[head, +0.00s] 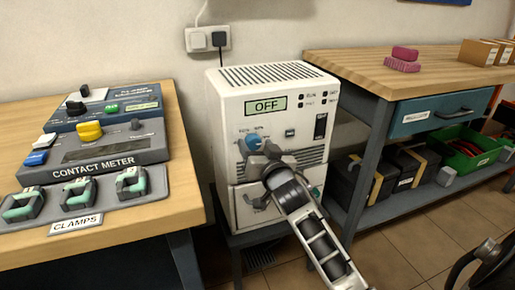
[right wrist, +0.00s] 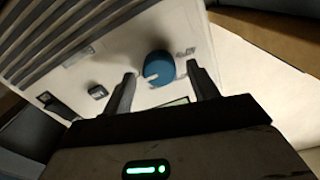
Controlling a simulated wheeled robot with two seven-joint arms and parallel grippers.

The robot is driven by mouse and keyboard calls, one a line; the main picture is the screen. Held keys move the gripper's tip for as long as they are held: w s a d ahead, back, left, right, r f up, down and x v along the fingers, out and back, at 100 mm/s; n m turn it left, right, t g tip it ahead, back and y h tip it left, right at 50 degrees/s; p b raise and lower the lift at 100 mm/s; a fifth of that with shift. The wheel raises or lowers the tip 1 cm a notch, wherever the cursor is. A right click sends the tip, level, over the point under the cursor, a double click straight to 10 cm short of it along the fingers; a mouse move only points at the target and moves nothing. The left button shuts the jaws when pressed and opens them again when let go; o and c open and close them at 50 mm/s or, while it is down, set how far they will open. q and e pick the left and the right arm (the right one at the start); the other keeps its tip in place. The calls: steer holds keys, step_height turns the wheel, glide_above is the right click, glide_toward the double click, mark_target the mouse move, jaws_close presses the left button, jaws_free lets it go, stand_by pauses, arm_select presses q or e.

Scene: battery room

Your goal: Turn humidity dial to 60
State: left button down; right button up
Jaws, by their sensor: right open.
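The humidity dial (head: 253,140) is a blue round knob on the front of a white cabinet unit (head: 227,120). Small percent marks sit around it, too small to read surely. In the right wrist view the blue dial (right wrist: 157,68) has a pale pointer mark and lies between the two finger ends. My right gripper (head: 262,158) is at the front of the unit, just below the dial, and covers part of the panel. It is open in the right wrist view (right wrist: 160,76), with a finger on each side of the dial; contact cannot be told. My left gripper is not in view.
The unit's display (head: 266,105) reads OFF. At left, a wooden table (head: 20,120) bears a contact meter (head: 110,147) and green clamps (head: 133,183). At right stands a workbench (head: 360,62) with pink blocks (head: 403,60) and a drawer (head: 440,113). Outlets (head: 208,39) are on the wall.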

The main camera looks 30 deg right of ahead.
steer(key=c, duration=1)
